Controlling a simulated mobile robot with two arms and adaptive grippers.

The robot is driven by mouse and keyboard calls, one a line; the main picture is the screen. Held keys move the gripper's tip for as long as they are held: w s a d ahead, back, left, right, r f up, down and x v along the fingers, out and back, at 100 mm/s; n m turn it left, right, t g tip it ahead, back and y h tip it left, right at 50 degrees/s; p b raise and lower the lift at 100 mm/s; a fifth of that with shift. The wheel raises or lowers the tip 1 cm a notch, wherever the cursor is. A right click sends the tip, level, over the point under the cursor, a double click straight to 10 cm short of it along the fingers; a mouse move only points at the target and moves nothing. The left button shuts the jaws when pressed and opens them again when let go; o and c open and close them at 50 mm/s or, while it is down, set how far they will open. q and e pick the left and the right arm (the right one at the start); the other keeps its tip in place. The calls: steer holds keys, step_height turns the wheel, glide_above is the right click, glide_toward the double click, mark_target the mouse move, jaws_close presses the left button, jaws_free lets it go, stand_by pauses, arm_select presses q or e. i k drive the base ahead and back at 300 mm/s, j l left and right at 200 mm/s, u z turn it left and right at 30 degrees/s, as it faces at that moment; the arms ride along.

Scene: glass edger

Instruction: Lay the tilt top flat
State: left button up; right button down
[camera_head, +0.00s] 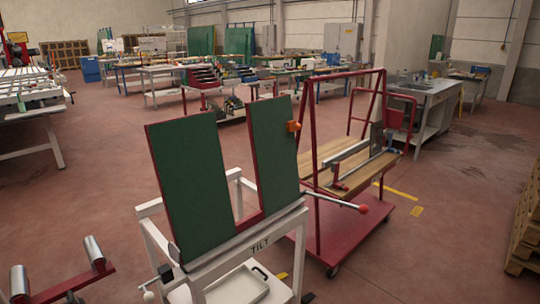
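The tilt top stands steeply raised on a white frame (150,208) marked TILT. It has two green panels with red edges, a left panel (190,185) and a right panel (272,150), with an open gap between them. An orange part (293,126) sits on the right panel's right edge. A lever with a red knob (363,209) sticks out to the right from the frame's front rail. A small pale knob (148,296) shows at the frame's lower left. Neither of my grippers is in view.
A red cart (338,238) with wooden boards stands close on the right. A red stand with grey rollers (95,250) is at lower left. A white tray (238,287) lies low in the frame. Pallets (527,225) stand at the right edge.

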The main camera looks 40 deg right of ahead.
mark_target(186, 151)
steer(key=i+l, duration=0.1)
steer(key=l, duration=0.45)
steer(key=i+l, duration=0.1)
steer(key=l, duration=0.4)
steer(key=i+l, duration=0.15)
steer(key=l, duration=0.4)
steer(key=i+l, duration=0.1)
steer(key=l, duration=0.4)
steer(key=i+l, duration=0.1)
steer(key=l, duration=0.45)
steer(key=i+l, duration=0.1)
steer(key=l, duration=0.4)
steer(key=i+l, duration=0.1)
steer(key=l, duration=0.45)
steer(key=i+l, duration=0.15)
steer(key=l, duration=0.4)
steer(key=j+u, duration=0.05)
